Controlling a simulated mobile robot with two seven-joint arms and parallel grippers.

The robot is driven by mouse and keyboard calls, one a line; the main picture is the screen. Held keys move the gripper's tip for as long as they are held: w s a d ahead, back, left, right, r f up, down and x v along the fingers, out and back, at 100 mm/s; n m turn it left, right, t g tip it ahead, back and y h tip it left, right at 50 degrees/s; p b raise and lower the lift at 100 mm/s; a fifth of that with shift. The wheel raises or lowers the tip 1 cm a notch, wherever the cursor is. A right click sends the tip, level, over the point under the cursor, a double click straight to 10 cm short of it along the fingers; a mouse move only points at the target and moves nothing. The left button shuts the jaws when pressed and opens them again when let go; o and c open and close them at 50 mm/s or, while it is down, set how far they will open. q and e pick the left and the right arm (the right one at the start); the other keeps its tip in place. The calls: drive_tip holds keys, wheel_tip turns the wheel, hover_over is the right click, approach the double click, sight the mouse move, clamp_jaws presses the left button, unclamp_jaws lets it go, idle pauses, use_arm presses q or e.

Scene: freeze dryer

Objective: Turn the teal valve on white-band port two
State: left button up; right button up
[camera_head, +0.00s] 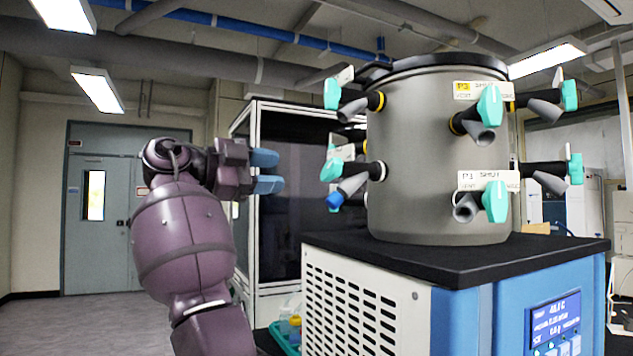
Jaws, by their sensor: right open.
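A grey steel drum (410,150) on the freeze dryer carries ports with teal valves in two rows. A lower-right port has a teal valve (576,169). I cannot read which is port two. My right gripper (266,171), with blue fingertips, is open and empty, left of the lower-left valve and apart from it. My left gripper is out of view.
Upper ports have yellow bands; their front label (482,91) reads P3 SHUT. The drum stands on a black top (450,262) above a blue and white cabinet. A dark-paned enclosure (290,210) stands behind my gripper. The floor at left is open.

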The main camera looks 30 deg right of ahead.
sight(328, 168)
drive_tip(key=shift+m, duration=0.3)
drive_tip(key=d, duration=0.6)
drive_tip(key=d+r, duration=0.1)
drive_tip(key=d, duration=0.3)
drive_tip(key=shift+s+d+r+p, duration=0.1)
drive_tip(key=shift+s+p, duration=0.25)
clamp_jaws()
